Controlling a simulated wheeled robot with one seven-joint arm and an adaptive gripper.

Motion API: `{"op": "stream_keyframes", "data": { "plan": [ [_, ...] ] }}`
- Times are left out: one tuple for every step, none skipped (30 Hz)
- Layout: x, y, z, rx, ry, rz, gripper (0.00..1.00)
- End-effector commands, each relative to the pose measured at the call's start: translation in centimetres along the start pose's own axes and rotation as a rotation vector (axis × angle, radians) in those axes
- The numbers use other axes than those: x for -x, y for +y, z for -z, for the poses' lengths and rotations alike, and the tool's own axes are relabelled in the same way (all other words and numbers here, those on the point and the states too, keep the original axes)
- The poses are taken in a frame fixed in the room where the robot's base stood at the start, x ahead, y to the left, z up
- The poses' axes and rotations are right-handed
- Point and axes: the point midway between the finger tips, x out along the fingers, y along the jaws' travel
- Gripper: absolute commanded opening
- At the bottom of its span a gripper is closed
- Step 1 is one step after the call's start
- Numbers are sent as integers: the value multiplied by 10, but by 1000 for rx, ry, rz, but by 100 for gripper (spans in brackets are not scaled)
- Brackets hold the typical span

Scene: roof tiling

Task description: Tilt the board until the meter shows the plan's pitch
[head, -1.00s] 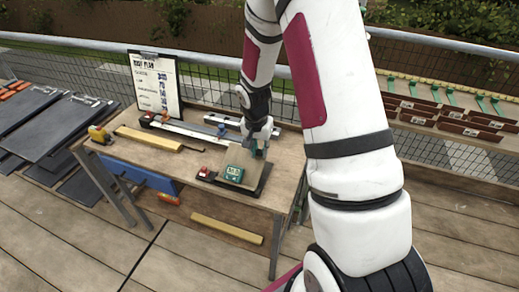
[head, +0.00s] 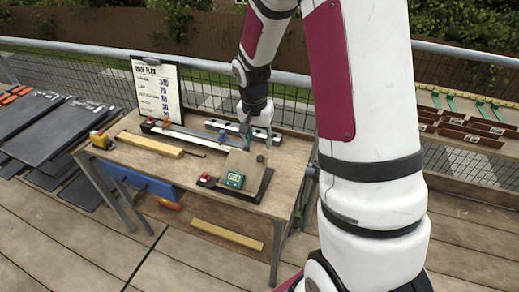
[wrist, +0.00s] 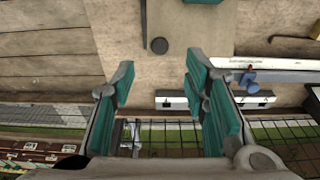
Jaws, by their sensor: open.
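The tan board (head: 242,163) sits on a dark base on the workbench, with a dark round knob (head: 261,158) near its far right corner. The teal meter (head: 234,180) is at the board's near edge; its digits are too small to read. The plan (head: 157,88) is a sheet on an upright clipboard at the bench's back left; its figures are not clearly legible. My gripper (head: 259,139) is above and behind the board's far edge. In the wrist view my gripper (wrist: 162,82) is open and empty, with the knob (wrist: 159,46) beyond the fingertips, untouched.
A red-topped item (head: 207,181) is left of the meter. Dark slates (head: 50,130) lie left; a mesh railing runs behind.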

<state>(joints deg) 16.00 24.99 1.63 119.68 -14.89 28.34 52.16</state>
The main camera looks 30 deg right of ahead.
Motion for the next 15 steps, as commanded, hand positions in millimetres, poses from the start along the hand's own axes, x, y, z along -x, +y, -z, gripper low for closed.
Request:
{"op": "stream_keyframes", "data": {
  "plan": [
    [10, -1, 0, 1, 3, 3, 41],
    [14, -1, 0, 2, 3, 2, 41],
    [20, -1, 1, 1, 3, 3, 41],
    [24, -1, 0, 1, 3, 2, 41],
    [27, -1, 0, 0, 2, 2, 41],
    [30, -1, 0, 0, 2, 2, 41],
    [33, -1, 0, 1, 2, 1, 41],
    [35, 0, 0, 1, 1, 1, 41],
    [37, 0, 0, 1, 1, 1, 41],
    [38, 0, 0, 1, 1, 1, 41],
    [38, 0, 0, 2, 1, 1, 41],
    [39, 0, 0, 2, 0, 0, 41],
    [39, 0, 0, 2, 0, 0, 41],
    [39, 0, 0, 2, 0, 0, 41],
    [39, 0, 0, 2, 0, 0, 41]
  ]
}}
